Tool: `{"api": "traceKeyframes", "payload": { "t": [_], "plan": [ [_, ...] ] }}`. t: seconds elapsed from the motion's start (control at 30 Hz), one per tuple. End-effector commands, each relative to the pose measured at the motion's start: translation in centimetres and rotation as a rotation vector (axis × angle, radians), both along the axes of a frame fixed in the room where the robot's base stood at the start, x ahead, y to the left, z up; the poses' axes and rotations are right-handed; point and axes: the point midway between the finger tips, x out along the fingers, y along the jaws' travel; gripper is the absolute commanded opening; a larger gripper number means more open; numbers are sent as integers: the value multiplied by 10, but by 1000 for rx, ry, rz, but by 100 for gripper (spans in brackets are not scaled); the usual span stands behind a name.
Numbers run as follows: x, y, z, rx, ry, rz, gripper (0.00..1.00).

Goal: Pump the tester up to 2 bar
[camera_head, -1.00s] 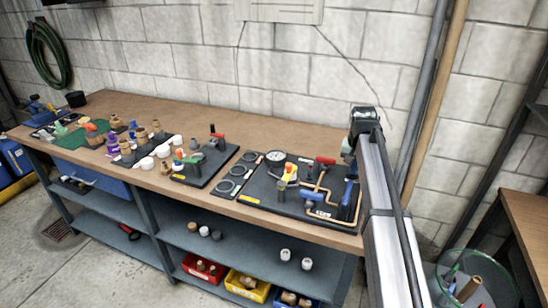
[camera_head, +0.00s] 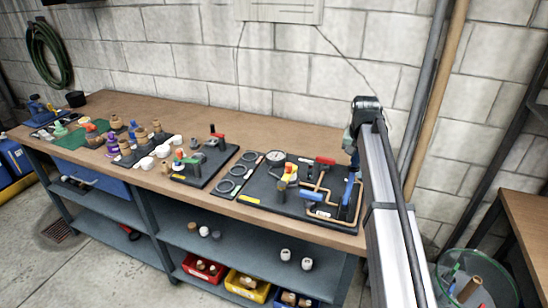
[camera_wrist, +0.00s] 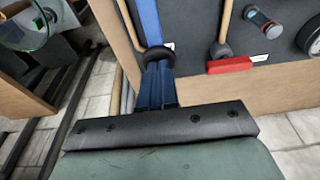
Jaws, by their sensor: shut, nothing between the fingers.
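The tester is a dark board (camera_head: 262,192) at the right end of the bench, with copper pipes (camera_head: 312,196), a red lever (camera_head: 325,161) and a blue pump part (camera_head: 348,190). Its round dial gauge (camera_head: 275,157) is too small to read. My gripper (camera_head: 356,165) is shut and empty, pointing down at the board's right end, close to the blue part. In the wrist view, my gripper (camera_wrist: 158,66) has its blue fingertips together in front of the long blue part (camera_wrist: 149,22). I cannot tell whether they touch it. The red lever (camera_wrist: 229,65) lies to the right.
Left of the tester are a strip with dark rings (camera_head: 237,175), a small board with a red-handled fitting (camera_head: 205,165) and several loose fittings. A wall (camera_head: 200,50) stands behind the bench. A wire bin (camera_head: 475,280) is at the right. Some bench top behind the tester is clear.

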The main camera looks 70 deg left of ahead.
Motion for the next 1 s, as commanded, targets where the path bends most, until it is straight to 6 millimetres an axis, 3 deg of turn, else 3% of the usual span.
{"api": "traceKeyframes", "payload": {
  "t": [0.27,0.8,1.0],
  "plan": [
    [0,1,13,0,0,0,0],
    [0,1,56,1,-1,0,0],
    [0,0,60,0,0,0,0]
  ]
}}
